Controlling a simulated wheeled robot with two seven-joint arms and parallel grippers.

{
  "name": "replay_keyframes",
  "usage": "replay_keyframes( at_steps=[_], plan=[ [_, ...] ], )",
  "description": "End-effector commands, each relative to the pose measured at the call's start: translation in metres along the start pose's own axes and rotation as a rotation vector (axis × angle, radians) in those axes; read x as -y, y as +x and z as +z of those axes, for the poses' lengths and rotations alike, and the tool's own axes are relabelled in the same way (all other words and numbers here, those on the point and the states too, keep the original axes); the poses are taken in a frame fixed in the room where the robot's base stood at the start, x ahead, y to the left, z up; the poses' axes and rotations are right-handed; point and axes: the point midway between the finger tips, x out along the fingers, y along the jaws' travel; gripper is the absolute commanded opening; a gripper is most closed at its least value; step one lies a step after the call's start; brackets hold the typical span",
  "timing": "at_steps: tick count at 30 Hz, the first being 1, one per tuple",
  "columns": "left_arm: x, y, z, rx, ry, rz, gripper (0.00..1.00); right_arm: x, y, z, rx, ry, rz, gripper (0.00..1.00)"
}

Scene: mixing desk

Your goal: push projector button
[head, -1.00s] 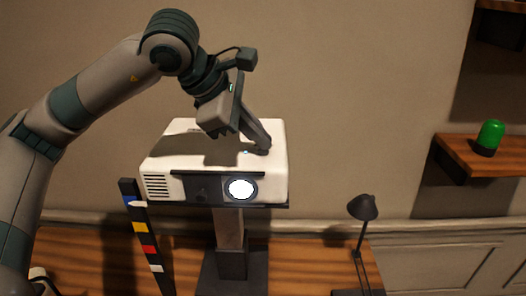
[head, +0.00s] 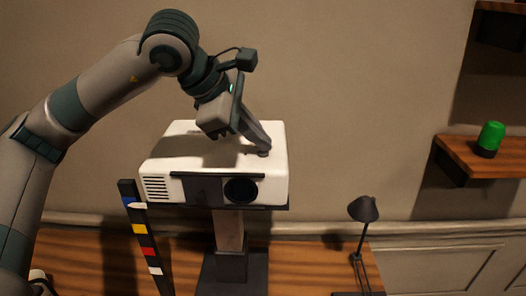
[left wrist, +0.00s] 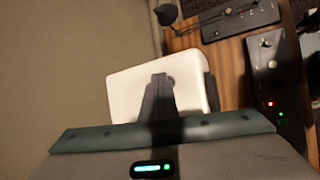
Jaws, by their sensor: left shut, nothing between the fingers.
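The white projector (head: 180,150) stands on a dark stand above the desk, and its round lens (head: 241,189) is dark. My left gripper (head: 263,150) is shut and empty, with its fingertips at the top of the projector near its right side. A small round dark button (head: 264,154) shows just by the fingertips; I cannot tell whether they touch it. In the left wrist view the shut fingers (left wrist: 159,82) reach over the white projector top (left wrist: 130,95), close to the round button (left wrist: 171,82). My right gripper is not in view.
A striped stick (head: 145,240) leans left of the projector stand (head: 229,265). A black desk lamp (head: 363,209) stands to the right. Boxes with knobs and lights (left wrist: 274,75) show in the left wrist view.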

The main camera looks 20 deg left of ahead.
Motion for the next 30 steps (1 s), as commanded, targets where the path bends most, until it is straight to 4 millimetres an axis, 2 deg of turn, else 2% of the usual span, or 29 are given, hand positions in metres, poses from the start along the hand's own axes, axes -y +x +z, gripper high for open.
replay_keyframes(
  at_steps=[9, 22, 30],
  plan=[
    [-0.005, -0.009, 0.005, 0.001, 0.001, 0.0, 0.0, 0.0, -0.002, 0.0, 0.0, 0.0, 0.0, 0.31],
    [-0.007, -0.012, 0.007, 0.001, 0.0, 0.001, 0.0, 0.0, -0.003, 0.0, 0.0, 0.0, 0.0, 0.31],
    [-0.015, -0.028, 0.015, 0.001, 0.0, 0.002, 0.0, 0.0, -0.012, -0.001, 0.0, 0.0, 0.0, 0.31]
  ],
)
